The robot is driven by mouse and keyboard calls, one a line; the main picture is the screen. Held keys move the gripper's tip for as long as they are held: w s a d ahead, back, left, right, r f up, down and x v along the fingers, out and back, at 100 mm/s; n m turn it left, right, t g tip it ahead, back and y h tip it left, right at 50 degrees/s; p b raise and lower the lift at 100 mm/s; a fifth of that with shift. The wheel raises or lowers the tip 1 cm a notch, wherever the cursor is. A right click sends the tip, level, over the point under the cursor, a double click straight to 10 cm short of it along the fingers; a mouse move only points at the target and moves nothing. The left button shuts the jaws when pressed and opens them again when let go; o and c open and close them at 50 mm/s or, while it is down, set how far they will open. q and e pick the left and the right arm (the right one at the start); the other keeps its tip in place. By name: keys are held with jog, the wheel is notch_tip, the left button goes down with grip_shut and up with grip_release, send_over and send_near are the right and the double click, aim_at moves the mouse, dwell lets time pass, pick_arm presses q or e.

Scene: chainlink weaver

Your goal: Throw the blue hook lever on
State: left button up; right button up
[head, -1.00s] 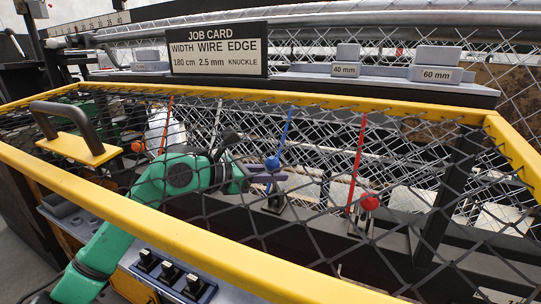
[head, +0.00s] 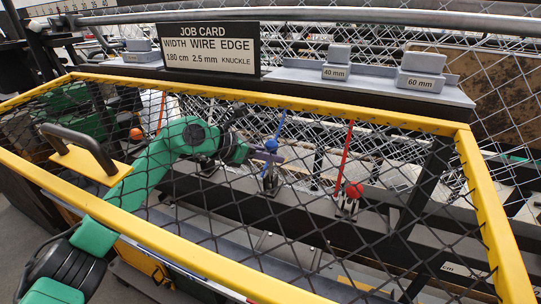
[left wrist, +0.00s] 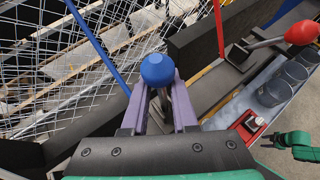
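The blue hook lever has a round blue knob (head: 271,145) and stands inside the fenced guard, right of centre in the head view. In the left wrist view its blue knob (left wrist: 157,69) sits at the fingertips. My left gripper (head: 264,156) reaches in behind the mesh to the knob. In the left wrist view its two purple fingers (left wrist: 160,98) stand apart, one on each side below the knob, with a gap and part of the stem between them. I cannot tell whether they touch it.
A red-knobbed lever (head: 354,190) stands right of the blue one, and an orange-knobbed one (head: 136,133) stands to the left. A yellow-framed mesh guard (head: 190,253) lies in front. The job card (head: 211,48) and labelled weights (head: 423,70) are behind.

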pick_arm(q)
jog(key=shift+o, duration=1.2)
jog(key=shift+r, duration=0.3)
jog(key=shift+s+f, duration=0.1)
jog(key=shift+f, duration=0.2)
